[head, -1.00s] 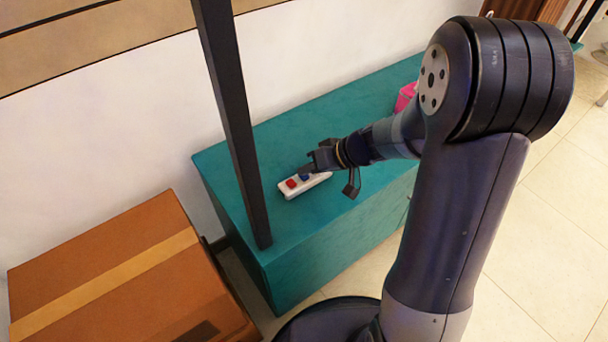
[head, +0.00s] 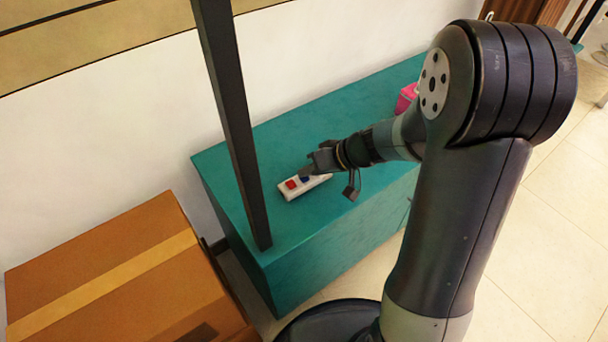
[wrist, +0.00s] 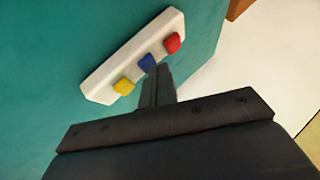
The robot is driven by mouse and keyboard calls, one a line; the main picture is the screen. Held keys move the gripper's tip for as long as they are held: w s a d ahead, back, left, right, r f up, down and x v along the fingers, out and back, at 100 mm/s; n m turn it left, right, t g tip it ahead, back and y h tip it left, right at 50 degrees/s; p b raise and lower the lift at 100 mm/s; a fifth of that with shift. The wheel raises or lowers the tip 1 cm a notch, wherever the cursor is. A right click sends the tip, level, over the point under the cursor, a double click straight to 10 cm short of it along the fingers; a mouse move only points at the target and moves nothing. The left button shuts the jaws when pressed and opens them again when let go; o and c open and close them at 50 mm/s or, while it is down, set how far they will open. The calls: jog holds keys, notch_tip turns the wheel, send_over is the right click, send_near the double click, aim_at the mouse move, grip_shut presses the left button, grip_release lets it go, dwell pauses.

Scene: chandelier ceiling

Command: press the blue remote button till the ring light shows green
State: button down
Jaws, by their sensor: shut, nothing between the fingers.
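A white remote (head: 291,193) lies on top of the teal cabinet (head: 225,168). In the wrist view the remote (wrist: 101,83) shows a yellow button (wrist: 124,87), a blue button (wrist: 147,61) in the middle and a red button (wrist: 172,43). In the head view the red button (head: 291,184) and part of the blue button (head: 305,178) show; the yellow one is hidden by my gripper. My gripper (wrist: 154,74) is shut and empty, its fingertips right at the blue button's near edge. I cannot tell whether they touch it. No ring light is visible.
A dark upright post (head: 236,130) stands at the cabinet's left part, in front of the remote. A cardboard box (head: 150,285) is at lower left. A pink object (head: 405,98) sits at the cabinet's far right. The cabinet's back left is clear.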

aim_at(308, 179)
jog(key=shift+r, duration=0.8)
jog(key=shift+p, duration=0.3)
jog(key=shift+r+p, duration=1.3)
jog(key=shift+r, duration=1.25)
jog(key=shift+f, duration=0.1)
jog(key=shift+f+b, duration=0.55)
jog(key=shift+f, duration=0.35)
jog(key=shift+r+p, duration=0.3)
jog(key=shift+p, duration=0.25)
jog(key=shift+r+p, duration=0.1)
jog(key=shift+p, duration=0.75)
jog(key=p, duration=0.2)
jog(key=shift+p, duration=0.3)
